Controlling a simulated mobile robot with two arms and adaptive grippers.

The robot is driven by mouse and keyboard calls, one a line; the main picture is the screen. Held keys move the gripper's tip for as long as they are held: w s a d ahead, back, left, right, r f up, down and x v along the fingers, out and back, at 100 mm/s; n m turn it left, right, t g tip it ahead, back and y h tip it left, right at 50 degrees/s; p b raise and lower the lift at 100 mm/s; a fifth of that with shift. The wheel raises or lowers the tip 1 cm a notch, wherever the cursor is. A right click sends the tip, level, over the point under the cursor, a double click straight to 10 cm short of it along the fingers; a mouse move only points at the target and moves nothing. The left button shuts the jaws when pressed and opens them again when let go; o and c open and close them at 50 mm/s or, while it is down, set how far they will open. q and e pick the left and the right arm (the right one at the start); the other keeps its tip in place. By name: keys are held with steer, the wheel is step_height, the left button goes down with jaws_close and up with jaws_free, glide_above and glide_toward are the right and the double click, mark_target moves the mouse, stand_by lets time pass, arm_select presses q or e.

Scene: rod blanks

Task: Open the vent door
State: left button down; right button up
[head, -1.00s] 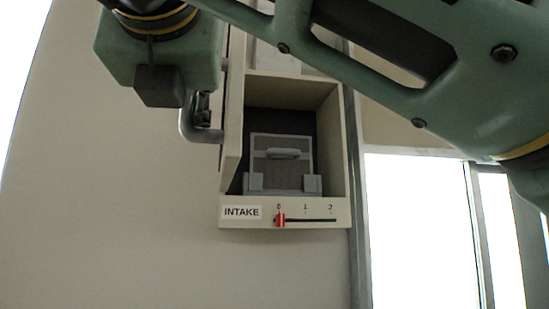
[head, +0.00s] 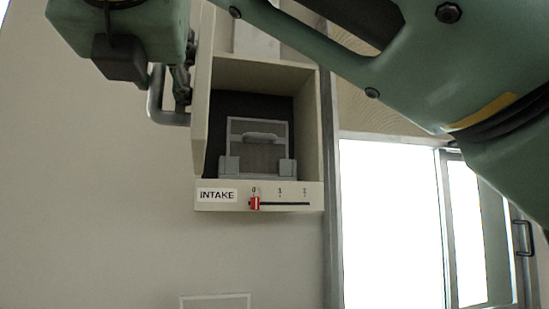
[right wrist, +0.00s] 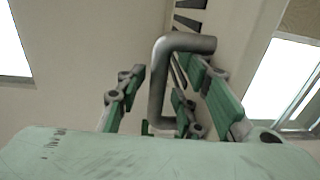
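The vent door (head: 203,95) is a beige panel at the left side of the INTAKE box (head: 311,130). It stands swung out, almost edge-on in the head view. Its grey bar handle (head: 155,95) sticks out to the left and also shows in the right wrist view (right wrist: 157,85). My right gripper (head: 183,82) is at the handle, partly hidden by its own wrist. In the right wrist view its fingers (right wrist: 160,100) stand apart on both sides of the handle, with gaps visible. My left gripper is out of view.
Inside the box is a grey filter panel (head: 257,150) with a small handle. A red slider knob (head: 255,203) sits at 0 beneath it. A bright window (head: 390,220) is at the right. The wall (head: 90,190) below and left is clear.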

steer(key=v, duration=1.2)
steer(key=shift+s+a, duration=0.15)
